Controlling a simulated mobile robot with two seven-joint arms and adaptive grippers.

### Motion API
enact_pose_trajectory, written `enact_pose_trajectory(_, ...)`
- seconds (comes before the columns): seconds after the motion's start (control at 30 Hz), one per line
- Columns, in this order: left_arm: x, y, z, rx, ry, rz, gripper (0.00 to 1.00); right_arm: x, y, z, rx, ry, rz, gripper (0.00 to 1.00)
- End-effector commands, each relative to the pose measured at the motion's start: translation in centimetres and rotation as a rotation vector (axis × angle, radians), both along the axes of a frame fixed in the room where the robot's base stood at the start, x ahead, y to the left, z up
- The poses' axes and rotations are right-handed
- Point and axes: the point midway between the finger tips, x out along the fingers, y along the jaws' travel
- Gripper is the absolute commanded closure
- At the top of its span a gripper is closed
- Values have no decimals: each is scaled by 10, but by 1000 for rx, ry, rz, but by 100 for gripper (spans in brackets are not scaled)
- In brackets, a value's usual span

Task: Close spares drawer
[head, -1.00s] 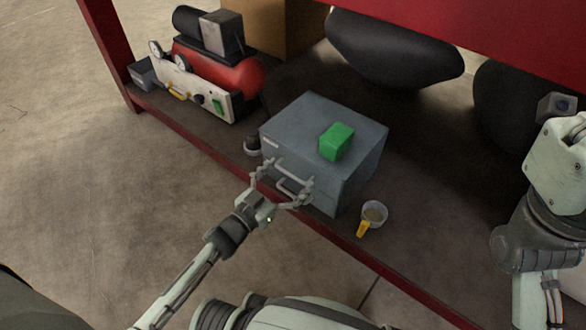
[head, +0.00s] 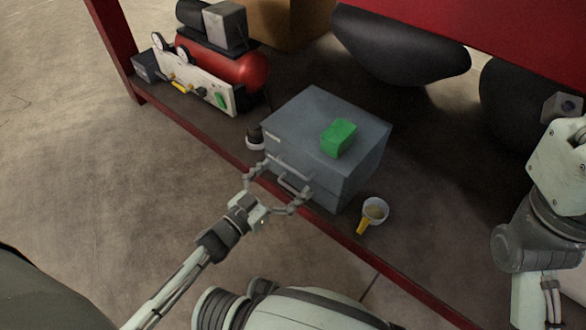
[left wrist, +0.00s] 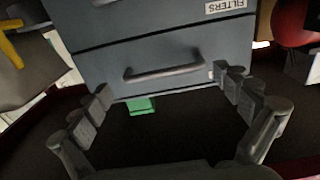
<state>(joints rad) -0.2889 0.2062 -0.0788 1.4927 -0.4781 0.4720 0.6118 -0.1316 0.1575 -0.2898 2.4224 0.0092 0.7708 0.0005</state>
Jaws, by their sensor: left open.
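A grey two-drawer cabinet (head: 358,172) stands on the low shelf. Both drawer fronts look about flush with it in the head view. The upper drawer handle (head: 288,167) is above the lower drawer handle (head: 294,187). The left wrist view is upside down: a drawer front with its handle (left wrist: 165,73) faces my gripper, and a FILTERS label (left wrist: 230,6) is on the other drawer. I cannot read a spares label. My left gripper (head: 272,193) is open and empty before the fronts; its fingers (left wrist: 168,108) spread either side of the handle, apparently not gripping it. My right gripper is out of view.
A green block (head: 339,138) lies on the cabinet. A red compressor (head: 235,70) is at back left. The red shelf edge (head: 400,262) runs in front.

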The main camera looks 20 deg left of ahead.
Motion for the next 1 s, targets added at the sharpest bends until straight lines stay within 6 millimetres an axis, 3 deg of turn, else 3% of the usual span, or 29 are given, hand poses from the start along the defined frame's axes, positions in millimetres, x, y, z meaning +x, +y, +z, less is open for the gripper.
enact_pose_trajectory(0.2, -47, 16, -1, 1, 3, -1, 0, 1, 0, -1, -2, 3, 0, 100)
enact_pose_trajectory(0.4, -73, 26, 0, 1, 1, -1, 0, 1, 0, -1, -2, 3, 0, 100)
enact_pose_trajectory(1.0, -81, 29, 0, 0, -1, -1, 0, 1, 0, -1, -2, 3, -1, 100)
